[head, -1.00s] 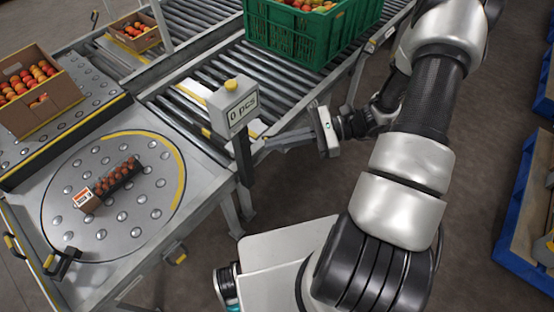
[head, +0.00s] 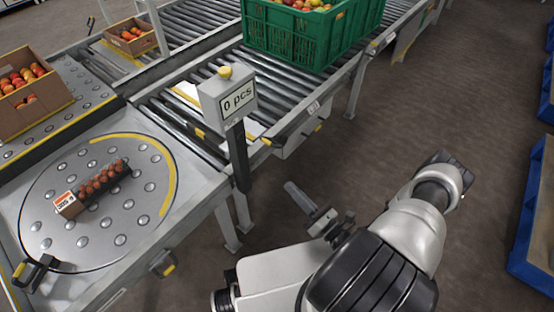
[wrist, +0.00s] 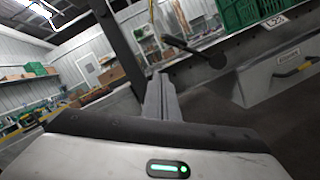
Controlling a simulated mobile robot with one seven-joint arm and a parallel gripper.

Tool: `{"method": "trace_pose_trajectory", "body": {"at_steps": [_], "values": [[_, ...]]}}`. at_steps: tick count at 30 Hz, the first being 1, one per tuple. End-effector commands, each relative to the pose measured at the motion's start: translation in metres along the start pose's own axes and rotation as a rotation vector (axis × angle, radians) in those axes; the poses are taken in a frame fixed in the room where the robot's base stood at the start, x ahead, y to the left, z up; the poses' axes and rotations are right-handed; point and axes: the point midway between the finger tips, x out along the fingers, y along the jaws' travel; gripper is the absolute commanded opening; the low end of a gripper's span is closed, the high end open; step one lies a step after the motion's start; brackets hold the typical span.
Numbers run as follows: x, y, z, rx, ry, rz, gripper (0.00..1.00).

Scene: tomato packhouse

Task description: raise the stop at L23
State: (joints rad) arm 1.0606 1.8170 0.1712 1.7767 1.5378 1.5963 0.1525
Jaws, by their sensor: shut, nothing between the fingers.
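My gripper (head: 302,197) is shut and empty, in free air beside and below the roller conveyor's near rail (head: 330,98). In the wrist view its closed fingers (wrist: 160,97) point ahead and touch nothing. A small white label (head: 313,107) sits on that rail; it also shows in the wrist view (wrist: 275,20), tilted and too small to read surely. A dark lever with a round end (wrist: 205,52) stands out near the rail in the wrist view. I cannot tell surely whether it is the stop, or whether it is up or down.
A green crate of tomatoes (head: 290,42) stands on the rollers. A post with a "0 pcs" display (head: 237,98) stands near my gripper. A grey box with a yellow handle (wrist: 297,70) hangs under the rail. A tomato punnet (head: 68,205) lies on the round ball table.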

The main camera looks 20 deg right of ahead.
Motion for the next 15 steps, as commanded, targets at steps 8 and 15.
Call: {"method": "trace_pose_trajectory", "body": {"at_steps": [8, 15], "values": [[0.003, 0.001, 0.001, -0.002, 0.002, 0.003, 0.0], [0.037, 0.002, 0.002, -0.002, 0.002, 0.006, 0.0]]}}
